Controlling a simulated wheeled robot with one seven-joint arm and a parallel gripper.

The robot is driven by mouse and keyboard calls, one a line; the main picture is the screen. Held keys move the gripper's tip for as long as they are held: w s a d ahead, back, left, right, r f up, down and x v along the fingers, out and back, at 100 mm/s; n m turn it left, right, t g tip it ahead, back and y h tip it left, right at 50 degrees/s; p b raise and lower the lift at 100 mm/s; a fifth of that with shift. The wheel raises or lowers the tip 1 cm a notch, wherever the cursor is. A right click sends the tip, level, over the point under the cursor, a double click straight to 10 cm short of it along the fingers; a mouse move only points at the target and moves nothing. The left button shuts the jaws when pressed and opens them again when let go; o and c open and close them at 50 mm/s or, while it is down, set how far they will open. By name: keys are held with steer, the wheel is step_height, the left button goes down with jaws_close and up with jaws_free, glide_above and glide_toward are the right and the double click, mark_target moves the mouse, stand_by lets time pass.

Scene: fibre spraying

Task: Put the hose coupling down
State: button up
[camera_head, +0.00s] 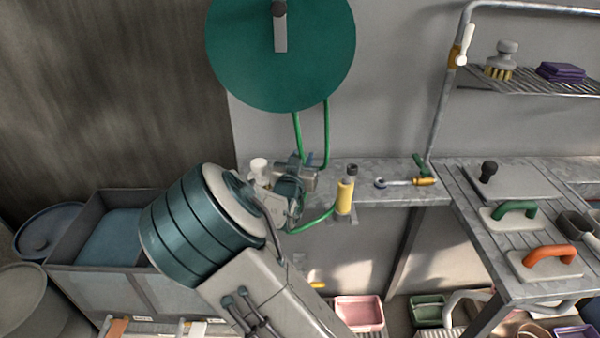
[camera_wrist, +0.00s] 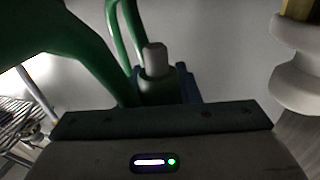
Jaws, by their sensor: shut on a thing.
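My gripper (camera_head: 289,188) is at the front edge of the grey wall counter, below the large green hose reel, and partly hidden by my arm. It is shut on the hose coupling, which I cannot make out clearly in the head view. In the wrist view, a grey-tipped green piece (camera_wrist: 155,65), apparently the coupling, stands just beyond the dark gripper edge; its lower part and the fingertips are hidden. Green hose (camera_head: 320,216) curves beside my gripper, and hose also passes close in the wrist view (camera_wrist: 128,40). I cannot tell whether the coupling touches the counter.
The green reel (camera_head: 235,60) hangs above. A white object (camera_head: 259,166) is close on the left.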

steer(key=shift+f, duration=1.95)
steer(key=shift+f, duration=0.1)
steer(key=shift+f+b, duration=0.15)
steer(key=shift+b, duration=0.2)
steer(key=o, duration=1.1)
steer(key=shift+r, duration=0.2)
steer(key=shift+s+p, duration=0.2)
steer(key=shift+p, duration=0.1)
steer(key=v, duration=1.1)
steer(key=shift+s+a, duration=0.1)
steer(key=shift+s, duration=0.25)
